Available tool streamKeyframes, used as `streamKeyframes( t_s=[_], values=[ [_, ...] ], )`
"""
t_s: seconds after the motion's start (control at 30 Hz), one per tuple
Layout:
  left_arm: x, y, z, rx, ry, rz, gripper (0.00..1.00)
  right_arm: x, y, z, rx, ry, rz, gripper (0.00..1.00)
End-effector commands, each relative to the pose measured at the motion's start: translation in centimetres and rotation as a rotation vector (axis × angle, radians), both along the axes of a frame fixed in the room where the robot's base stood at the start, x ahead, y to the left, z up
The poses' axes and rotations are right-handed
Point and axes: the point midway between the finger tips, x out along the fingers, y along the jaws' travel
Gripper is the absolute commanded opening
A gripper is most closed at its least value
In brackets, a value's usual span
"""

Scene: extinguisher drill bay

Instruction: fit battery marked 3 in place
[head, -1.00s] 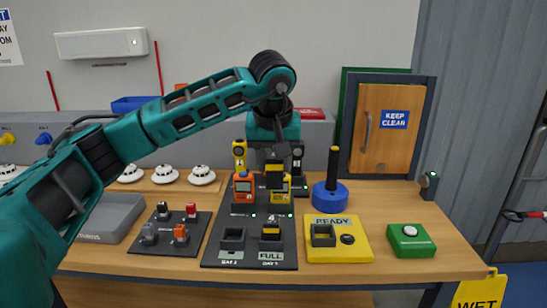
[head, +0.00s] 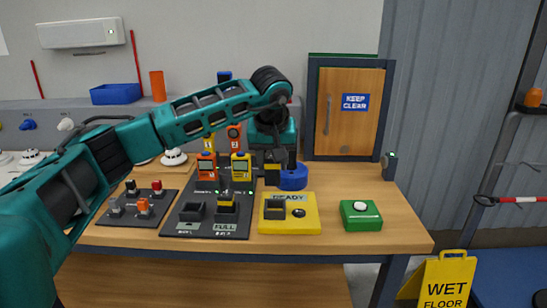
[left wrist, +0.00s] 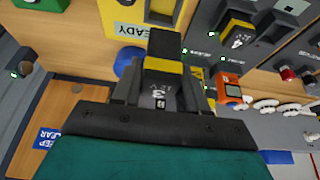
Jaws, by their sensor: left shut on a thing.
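My left gripper (head: 272,170) is shut on the battery marked 3, a dark block with a yellow band; the left wrist view shows the battery (left wrist: 161,85) upright between the fingers with its "3" facing the camera. It is held above the bench, behind the yellow READY unit (head: 306,224) in the head view. That unit has a dark square socket (head: 275,210), which looks empty, and a round black button (head: 299,213). The socket also shows in the left wrist view (left wrist: 163,10), apart from the battery. My right gripper is not in view.
The dark charger plate (head: 186,226) holds an empty bay and one with a battery marked 4 (left wrist: 236,40), labelled FULL. A blue round base (head: 293,178) stands close to the gripper. A green button box (head: 360,215) is at the right. Bench space behind it is clear.

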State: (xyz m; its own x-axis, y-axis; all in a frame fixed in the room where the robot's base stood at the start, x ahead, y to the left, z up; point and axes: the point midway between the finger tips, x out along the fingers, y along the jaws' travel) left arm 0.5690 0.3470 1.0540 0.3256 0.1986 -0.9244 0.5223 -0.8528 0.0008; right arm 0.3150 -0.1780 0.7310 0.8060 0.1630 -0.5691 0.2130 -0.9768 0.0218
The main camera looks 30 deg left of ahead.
Motion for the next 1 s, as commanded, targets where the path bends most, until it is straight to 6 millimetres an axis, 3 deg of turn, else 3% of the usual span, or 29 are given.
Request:
streamKeyframes(
  t_s=[0.37,0.77,1.0],
  values=[
    [0.3,0.3,-1.0,0.003,-0.001,0.000,0.00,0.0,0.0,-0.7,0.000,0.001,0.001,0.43],
    [0.2,0.3,-4.4,0.002,-0.002,0.000,0.00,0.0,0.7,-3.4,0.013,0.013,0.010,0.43],
    [0.2,0.3,-5.7,0.002,-0.003,0.000,0.00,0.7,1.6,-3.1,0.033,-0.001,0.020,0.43]
  ],
)
